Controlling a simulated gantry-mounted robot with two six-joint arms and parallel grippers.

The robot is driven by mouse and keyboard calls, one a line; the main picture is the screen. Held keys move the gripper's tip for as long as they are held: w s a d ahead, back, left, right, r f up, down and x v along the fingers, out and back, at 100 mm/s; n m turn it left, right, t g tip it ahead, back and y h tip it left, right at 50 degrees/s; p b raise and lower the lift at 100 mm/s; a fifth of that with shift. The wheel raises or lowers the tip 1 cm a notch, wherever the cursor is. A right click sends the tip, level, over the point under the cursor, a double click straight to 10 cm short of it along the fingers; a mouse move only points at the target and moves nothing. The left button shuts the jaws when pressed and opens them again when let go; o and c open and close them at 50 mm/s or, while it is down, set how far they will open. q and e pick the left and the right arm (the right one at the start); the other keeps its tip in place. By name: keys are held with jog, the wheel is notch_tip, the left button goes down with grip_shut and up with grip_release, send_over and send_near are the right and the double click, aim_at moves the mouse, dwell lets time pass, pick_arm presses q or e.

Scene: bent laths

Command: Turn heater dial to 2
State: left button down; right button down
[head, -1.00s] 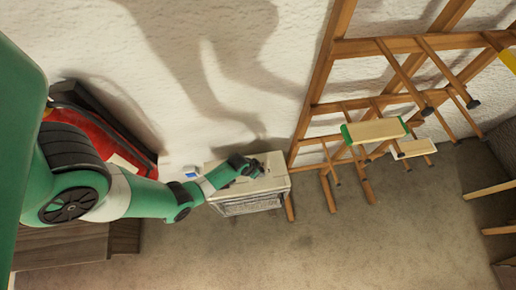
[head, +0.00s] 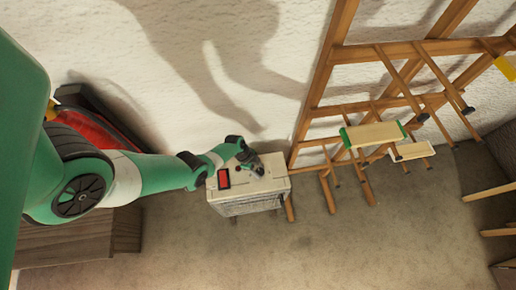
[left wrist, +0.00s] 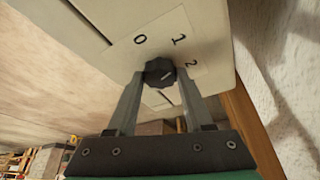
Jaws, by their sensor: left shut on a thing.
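The heater (head: 250,202) is a pale box standing on the floor against the wall. In the left wrist view its top panel (left wrist: 100,18) bears the printed numbers 0, 1 and 2. The dark ridged dial (left wrist: 160,70) sits below these numbers. My left gripper (left wrist: 159,80) is shut on the dial, one finger on each side. A small light mark on the dial slants up to the right, roughly toward the 2; its exact setting is hard to tell. In the head view my left gripper (head: 257,170) is over the heater top and hides the dial. My right gripper is not in view.
A red switch (head: 223,179) sits on the heater's left part. A wooden rack (head: 312,110) leans on the wall just right of the heater. A wooden cabinet (head: 85,238) stands at the left. The floor in front of the heater is clear.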

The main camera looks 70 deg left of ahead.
pick_arm(q)
jog(key=shift+w+a+m+g, duration=0.15)
jog(key=shift+m+g, duration=0.15)
jog(key=shift+m, duration=0.7)
jog(key=shift+f+m+h+b, duration=0.1)
jog(key=shift+m+h+b, duration=0.35)
jog(key=shift+m, duration=0.35)
jog(key=shift+a+m+g+h+b, duration=0.1)
jog(key=shift+m+g+h+b, duration=0.2)
jog(key=shift+m+b, duration=0.4)
jog(key=shift+m+g+h+b, duration=0.1)
jog(key=shift+m+g+b, duration=0.3)
jog(key=shift+m, duration=0.5)
jog(key=shift+c, duration=1.5)
grip_release()
